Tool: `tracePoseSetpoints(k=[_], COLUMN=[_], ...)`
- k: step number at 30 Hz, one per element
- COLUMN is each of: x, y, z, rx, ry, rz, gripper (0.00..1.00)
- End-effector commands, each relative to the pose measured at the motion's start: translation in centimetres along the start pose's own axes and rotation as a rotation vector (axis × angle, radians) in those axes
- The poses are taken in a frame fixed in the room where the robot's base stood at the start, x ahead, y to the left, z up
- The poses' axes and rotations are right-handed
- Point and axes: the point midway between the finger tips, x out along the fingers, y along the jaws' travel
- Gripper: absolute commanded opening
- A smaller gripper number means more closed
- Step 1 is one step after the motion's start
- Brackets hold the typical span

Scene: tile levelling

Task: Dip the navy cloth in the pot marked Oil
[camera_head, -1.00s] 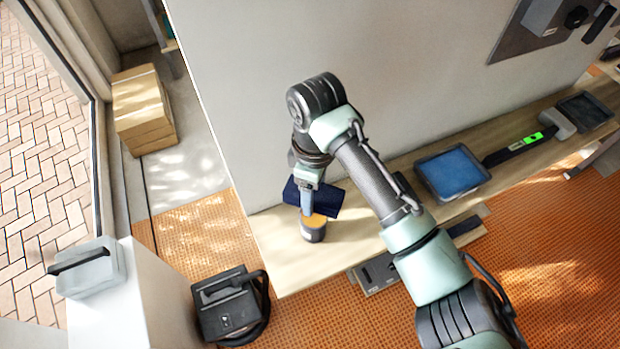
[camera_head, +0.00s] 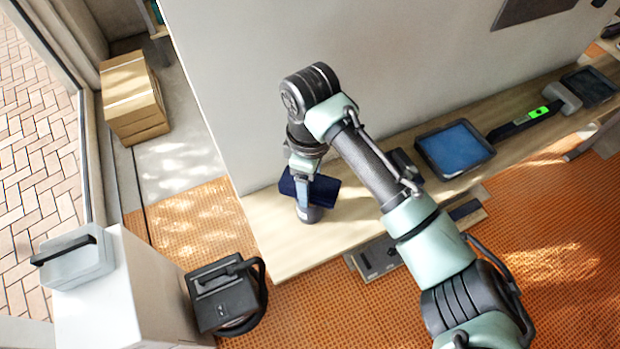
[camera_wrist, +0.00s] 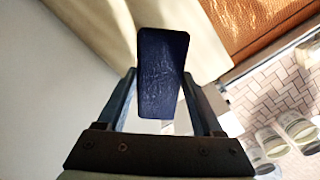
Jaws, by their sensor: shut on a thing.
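My gripper (camera_head: 302,192) points down over the wooden shelf, with its fingers shut on the navy cloth (camera_head: 323,191). In the wrist view the cloth (camera_wrist: 162,75) is a dark blue folded slab between the two fingers.
The shelf (camera_head: 290,255) runs along the grey wall. A blue-topped tray (camera_head: 455,148) and a tool with a green display (camera_head: 530,118) lie farther right on it. A black case (camera_head: 228,295) is on the floor, beside a white cabinet (camera_head: 150,290). A cardboard box (camera_head: 133,97) stands behind.

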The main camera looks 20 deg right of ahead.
Motion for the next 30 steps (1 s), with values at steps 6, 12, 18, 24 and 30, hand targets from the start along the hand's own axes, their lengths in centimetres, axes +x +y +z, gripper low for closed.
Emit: tracePoseSetpoints(k=[6,12,18,24,30], x=[-0.02,0.06,0.30,0.54,0.78], y=[0.00,-0.01,-0.01,-0.01,-0.01], z=[-0.01,-0.02,-0.02,-0.03,-0.03], rx=[0.000,0.000,0.000,0.000,0.000], ry=[0.000,0.000,0.001,0.001,0.001], rz=[0.000,0.000,0.000,0.000,0.000], gripper=[0.23,0.23,0.23,0.23,0.23])
